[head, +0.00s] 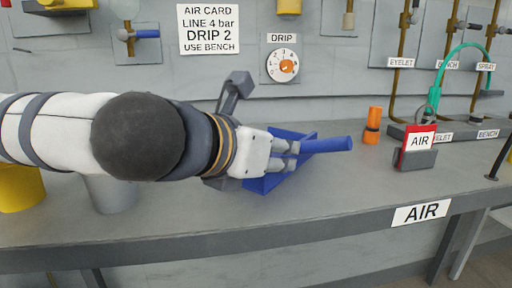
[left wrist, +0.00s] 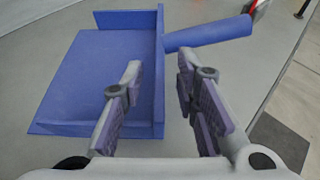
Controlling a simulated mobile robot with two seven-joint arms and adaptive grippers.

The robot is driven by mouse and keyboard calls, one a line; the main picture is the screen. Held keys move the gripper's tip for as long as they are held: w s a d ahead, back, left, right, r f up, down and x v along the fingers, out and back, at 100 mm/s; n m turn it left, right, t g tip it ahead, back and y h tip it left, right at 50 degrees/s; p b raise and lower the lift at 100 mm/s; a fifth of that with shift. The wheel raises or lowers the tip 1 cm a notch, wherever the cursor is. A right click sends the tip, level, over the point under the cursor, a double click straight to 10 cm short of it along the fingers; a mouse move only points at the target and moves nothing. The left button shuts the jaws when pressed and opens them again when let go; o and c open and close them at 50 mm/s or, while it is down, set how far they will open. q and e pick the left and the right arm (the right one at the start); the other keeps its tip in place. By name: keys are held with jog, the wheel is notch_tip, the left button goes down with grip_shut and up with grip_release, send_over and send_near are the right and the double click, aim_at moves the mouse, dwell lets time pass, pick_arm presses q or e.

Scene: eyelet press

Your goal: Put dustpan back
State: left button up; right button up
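The blue dustpan (head: 266,184) lies on the grey workbench (head: 400,190), with its blue handle (head: 332,145) pointing right. In the left wrist view the flat pan (left wrist: 85,80) is at the left and the handle (left wrist: 212,34) runs off to the upper right. My left gripper (head: 294,155) is over the dustpan, partly hiding it. Whether a finger touches the dustpan cannot be told. My right gripper is not in view.
An orange cylinder (head: 373,125) and a red AIR card in a grey holder (head: 416,158) stand to the right. A yellow container (head: 20,188) and a grey container (head: 112,193) stand at left. Wall panels with a dial (head: 283,66) and pipes are behind. The front bench right of centre is clear.

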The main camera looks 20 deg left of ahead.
pick_arm(q)
jog(key=v, duration=0.4)
jog(key=shift+s+a+r, duration=0.1)
jog(key=shift+s+r, duration=0.15)
jog(key=shift+s, duration=0.05)
jog(key=s+b, duration=0.2)
jog(key=b, duration=0.1)
jog(key=shift+s+a+b, duration=0.1)
jog(key=shift+a+b, duration=0.1)
jog(key=shift+b, duration=0.2)
jog(key=shift+r+v, duration=0.15)
jog(key=shift+v, duration=0.7)
jog(key=shift+r+v, duration=0.2)
jog(key=shift+v, duration=0.65)
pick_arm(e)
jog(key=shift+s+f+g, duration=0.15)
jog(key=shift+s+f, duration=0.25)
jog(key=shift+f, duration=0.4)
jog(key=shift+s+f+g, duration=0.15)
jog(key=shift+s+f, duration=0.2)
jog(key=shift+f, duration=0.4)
